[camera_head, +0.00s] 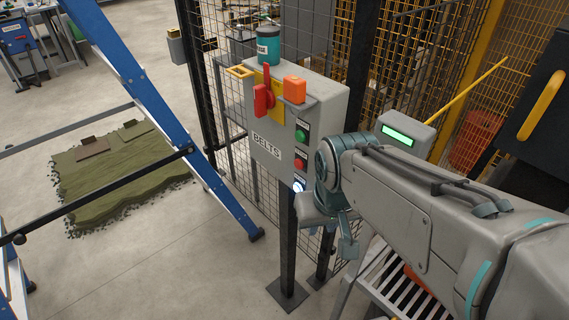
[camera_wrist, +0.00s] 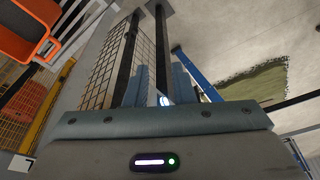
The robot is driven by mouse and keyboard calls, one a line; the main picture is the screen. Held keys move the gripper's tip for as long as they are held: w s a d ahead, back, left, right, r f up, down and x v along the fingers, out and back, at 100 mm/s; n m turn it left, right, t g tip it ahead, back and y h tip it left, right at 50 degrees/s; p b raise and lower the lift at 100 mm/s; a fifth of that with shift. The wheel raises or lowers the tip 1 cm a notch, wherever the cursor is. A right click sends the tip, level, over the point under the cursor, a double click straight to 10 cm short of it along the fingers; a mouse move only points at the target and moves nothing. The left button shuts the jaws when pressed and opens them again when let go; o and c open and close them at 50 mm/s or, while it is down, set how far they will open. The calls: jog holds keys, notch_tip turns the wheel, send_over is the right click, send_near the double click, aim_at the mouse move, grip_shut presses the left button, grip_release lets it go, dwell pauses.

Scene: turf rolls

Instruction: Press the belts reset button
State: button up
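The grey belts control box (camera_head: 266,124) stands on a black post, with a "BELTS" label on its front. The belts reset button (camera_head: 299,185) is the lowest one, at the box's lower right corner, glowing blue-white. My gripper (camera_head: 348,250) is just right of and below it, partly hidden by my own arm. In the wrist view, my gripper (camera_wrist: 163,78) shows two blue-grey fingers with a gap between them and nothing held. A blue-white glow, which seems to be the button (camera_wrist: 164,100), shows between the finger bases. Contact cannot be told.
A green button (camera_head: 301,136) and a red button (camera_head: 300,163) sit above the reset button. A red switch handle (camera_head: 263,98), an orange block (camera_head: 294,89) and a teal can (camera_head: 268,46) are at the box's top. Mesh fencing (camera_head: 415,60) stands behind; a blue frame leg (camera_head: 160,110) stands left.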

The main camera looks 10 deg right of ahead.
grip_shut()
dwell(1.3)
